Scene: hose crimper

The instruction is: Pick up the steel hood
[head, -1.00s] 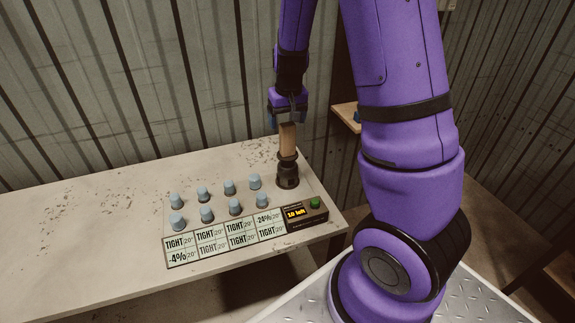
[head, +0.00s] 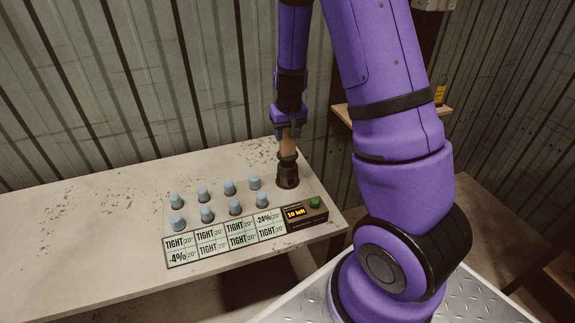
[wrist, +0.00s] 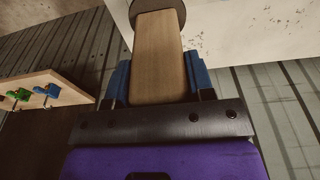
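The steel hood (head: 287,176) is a dark, upright piece with a wooden handle on top, standing near the right end of the workbench. My gripper (head: 289,131) is above it, pointing down, with its fingers at the handle. In the wrist view the wooden handle (wrist: 159,60) lies between the two blue finger pads (wrist: 160,85). A dark round part of the hood (wrist: 181,10) shows at the handle's far end. I see no clear gap beside the handle, but I cannot tell whether the pads press on it. The hood's base appears to rest on the bench.
Several blue-grey caps (head: 235,206) stand in two rows on the workbench (head: 80,225), behind a panel of readouts (head: 224,238). A box with a green button (head: 315,202) is at the right. The bench's left side is clear.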

